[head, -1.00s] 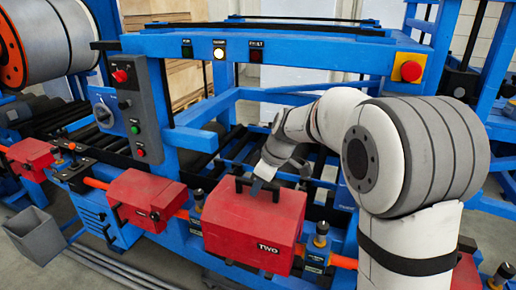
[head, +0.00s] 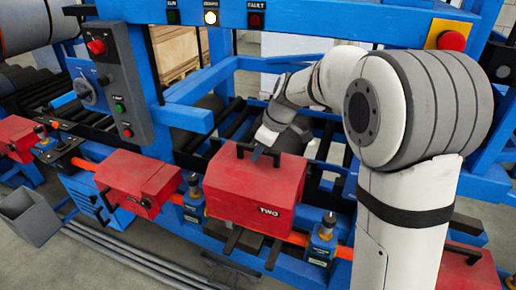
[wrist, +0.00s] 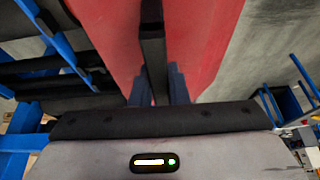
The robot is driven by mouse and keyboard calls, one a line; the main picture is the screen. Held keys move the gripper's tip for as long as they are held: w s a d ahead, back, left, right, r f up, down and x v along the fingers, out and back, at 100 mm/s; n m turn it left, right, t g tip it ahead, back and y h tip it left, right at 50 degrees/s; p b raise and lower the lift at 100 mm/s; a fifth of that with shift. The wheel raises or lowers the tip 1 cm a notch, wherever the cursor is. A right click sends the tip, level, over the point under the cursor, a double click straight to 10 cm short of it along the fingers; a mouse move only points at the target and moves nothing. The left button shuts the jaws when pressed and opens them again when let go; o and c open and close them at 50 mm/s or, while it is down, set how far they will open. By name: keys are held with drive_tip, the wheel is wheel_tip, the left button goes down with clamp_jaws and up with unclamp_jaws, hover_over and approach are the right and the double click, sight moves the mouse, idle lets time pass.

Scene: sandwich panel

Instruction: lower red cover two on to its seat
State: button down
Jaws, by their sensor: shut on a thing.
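Red cover two (head: 250,195), a box-shaped lid marked "TWO", is in the middle of the head view. My gripper (head: 259,156) is shut on the black bar handle on its top. In the wrist view, the handle (wrist: 154,60) runs between my two fingers (wrist: 158,88), with the red cover (wrist: 105,30) beyond. The cover looks about level. Dark blocks (head: 243,240) and the orange rail show below its front edge, so it appears to hang above its seat. The seat itself is mostly hidden under the cover.
A blue post with a dark top (head: 322,240) stands close to the cover's right; another (head: 193,200) stands to its left. A second red cover (head: 140,182) is further left on the rail. Black rollers lie behind. A grey bin (head: 30,215) stands on the floor.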

wheel_tip(320, 180, down, 18)
drive_tip(key=b, duration=1.3)
idle(1.4)
drive_tip(key=shift+b, duration=0.3)
drive_tip(key=shift+s+f+b, duration=0.15)
drive_tip(key=shift+f+b, duration=0.3)
drive_tip(key=shift+b, duration=0.15)
idle(1.2)
drive_tip(key=c, duration=1.3)
unclamp_jaws()
drive_tip(key=shift+r, duration=0.1)
drive_tip(key=v, duration=0.7)
drive_tip(key=shift+d+r, duration=0.15)
drive_tip(key=shift+r, duration=0.15)
drive_tip(key=shift+r, duration=0.15)
